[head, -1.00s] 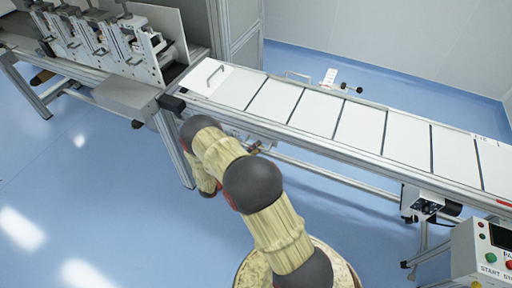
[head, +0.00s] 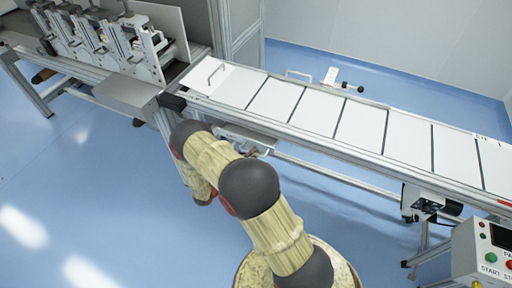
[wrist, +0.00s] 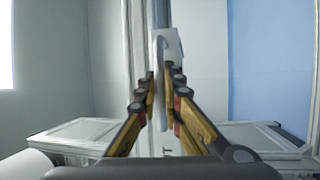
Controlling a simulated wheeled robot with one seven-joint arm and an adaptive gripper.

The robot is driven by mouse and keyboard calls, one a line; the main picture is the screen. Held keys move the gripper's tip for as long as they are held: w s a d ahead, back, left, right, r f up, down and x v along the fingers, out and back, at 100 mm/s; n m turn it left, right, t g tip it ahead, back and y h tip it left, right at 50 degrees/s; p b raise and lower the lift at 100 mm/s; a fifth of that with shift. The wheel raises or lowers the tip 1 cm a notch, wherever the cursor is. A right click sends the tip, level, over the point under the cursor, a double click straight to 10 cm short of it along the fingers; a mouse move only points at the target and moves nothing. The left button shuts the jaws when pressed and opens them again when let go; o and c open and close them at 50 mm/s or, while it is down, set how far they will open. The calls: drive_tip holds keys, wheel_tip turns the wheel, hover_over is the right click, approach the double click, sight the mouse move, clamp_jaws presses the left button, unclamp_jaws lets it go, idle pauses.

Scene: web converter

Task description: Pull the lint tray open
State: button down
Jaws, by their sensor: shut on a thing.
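The lint tray (head: 242,134) is a pale grey tray under the near side of the white-topped conveyor. Part of it shows past the conveyor's rail in the head view, and my arm covers its left part. In the wrist view, a pale, upright-looking handle (wrist: 160,85) stands between the fingers of my gripper (wrist: 164,82). The fingers are closed in on it from both sides. In the head view my gripper is mostly hidden behind my arm. How far the tray is out is hard to judge.
The conveyor (head: 357,131) runs across to the right. A row of machine units (head: 105,45) stands at the upper left. A control box (head: 487,255) with buttons is at the lower right. The blue floor (head: 85,210) at left is clear.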

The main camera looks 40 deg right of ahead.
drive_tip(key=s+a, duration=0.3)
drive_tip(key=a, duration=0.4)
drive_tip(key=s+a, duration=0.3)
drive_tip(key=a, duration=0.5)
drive_tip(key=shift+s+a+b, duration=0.25)
drive_tip(key=shift+b, duration=0.05)
drive_tip(key=c, duration=1.9)
unclamp_jaws()
drive_tip(key=a, duration=0.4)
drive_tip(key=a+f, duration=0.1)
drive_tip(key=a, duration=0.3)
drive_tip(key=a+f, duration=0.1)
drive_tip(key=a, duration=0.2)
drive_tip(key=shift+w+a, duration=0.1)
drive_tip(key=shift+a, duration=0.3)
